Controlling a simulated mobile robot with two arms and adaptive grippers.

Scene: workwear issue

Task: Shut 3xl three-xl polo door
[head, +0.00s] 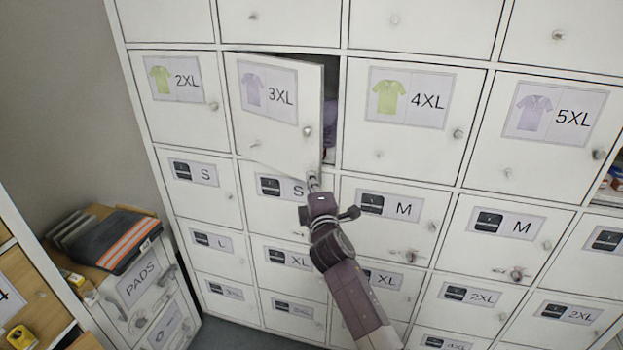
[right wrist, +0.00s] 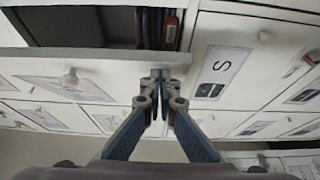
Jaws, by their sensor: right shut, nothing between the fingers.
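The 3XL polo door (head: 275,135) is white, with a lilac polo picture and a round knob (head: 307,131). It stands part-way open, its left edge at the cabinet and its right edge swung out. Lilac cloth (head: 330,125) shows in the gap behind it. My right gripper (head: 314,183) is shut and empty at the door's lower right corner. In the right wrist view, the closed fingertips (right wrist: 160,75) lie at the end of the open door (right wrist: 95,61), with the dark compartment (right wrist: 90,25) behind. I cannot tell whether they touch it. My left gripper is out of view.
The 2XL door (head: 180,102), 4XL door (head: 405,130) and 5XL door (head: 535,130) around it are shut. Smaller shut doors with knobs lie below. A low drawer unit (head: 140,290) with folded dark clothing (head: 110,240) stands at the lower left.

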